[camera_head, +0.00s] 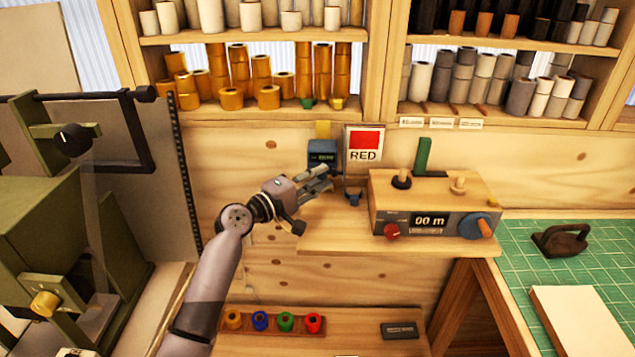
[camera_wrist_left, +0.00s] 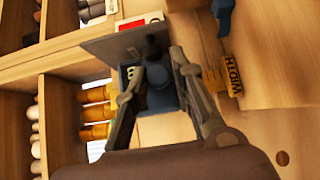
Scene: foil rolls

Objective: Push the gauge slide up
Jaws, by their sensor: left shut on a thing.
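The gauge is on the wooden back wall, left of the RED sign (camera_head: 364,150). Its blue-grey slide block (camera_head: 322,150) has a yellow strip (camera_head: 323,128) showing above it. My left gripper (camera_head: 322,180) reaches the block from the lower left and is shut on it. In the left wrist view the blue block (camera_wrist_left: 160,98) sits between the two fingers, with a dark knob and a grey plate (camera_wrist_left: 115,43) at it. A yellow piece marked WIDTH (camera_wrist_left: 215,82) shows beside the fingers. The gripper hides the block's lower part in the head view. My right gripper is not in view.
A blue hook (camera_head: 353,196) is just right of the gripper. Shelves of gold rolls (camera_head: 240,75) are above. A tray of coloured spools (camera_head: 272,321) lies below.

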